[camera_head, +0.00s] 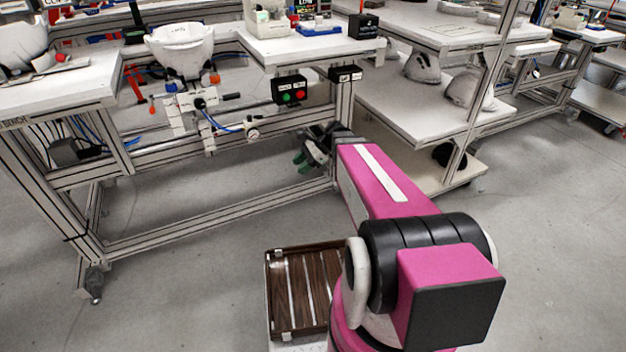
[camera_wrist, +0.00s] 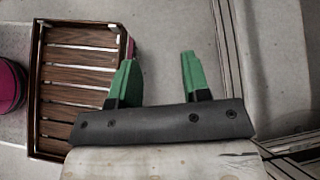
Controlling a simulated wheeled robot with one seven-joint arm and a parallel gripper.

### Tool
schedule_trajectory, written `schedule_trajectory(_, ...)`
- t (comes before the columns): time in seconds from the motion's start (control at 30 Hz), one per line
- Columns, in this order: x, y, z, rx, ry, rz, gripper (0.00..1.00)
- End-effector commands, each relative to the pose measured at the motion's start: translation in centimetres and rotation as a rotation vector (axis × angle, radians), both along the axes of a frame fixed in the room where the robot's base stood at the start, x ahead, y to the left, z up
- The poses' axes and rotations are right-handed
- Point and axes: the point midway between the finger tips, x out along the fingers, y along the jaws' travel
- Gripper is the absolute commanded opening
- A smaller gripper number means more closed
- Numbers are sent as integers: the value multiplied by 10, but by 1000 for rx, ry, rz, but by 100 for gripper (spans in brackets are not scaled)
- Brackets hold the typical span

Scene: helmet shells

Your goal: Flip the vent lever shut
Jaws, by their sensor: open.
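A pneumatic fixture (camera_head: 195,103) with orange knobs and a black handle (camera_head: 231,96) hangs under the white helmet shell (camera_head: 181,50) on the left bench. I cannot tell for sure which of these small parts is the vent lever. The fixture is not in the wrist view.
A slatted brown wooden crate (camera_head: 305,290) stands by my base; it also shows in the wrist view (camera_wrist: 78,85). A box with red and green buttons (camera_head: 289,90) hangs from the bench. Frame posts (camera_head: 346,110) stand close to my gripper.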

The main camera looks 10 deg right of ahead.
Motion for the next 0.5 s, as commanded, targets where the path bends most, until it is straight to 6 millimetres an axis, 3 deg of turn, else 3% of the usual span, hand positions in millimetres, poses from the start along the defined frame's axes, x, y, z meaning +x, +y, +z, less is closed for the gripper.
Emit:
schedule_trajectory(0.2, -26, -10, -14, -154, -174, 177, 43)
schedule_trajectory(0.5, -49, -28, -26, -322, -353, 419, 43)
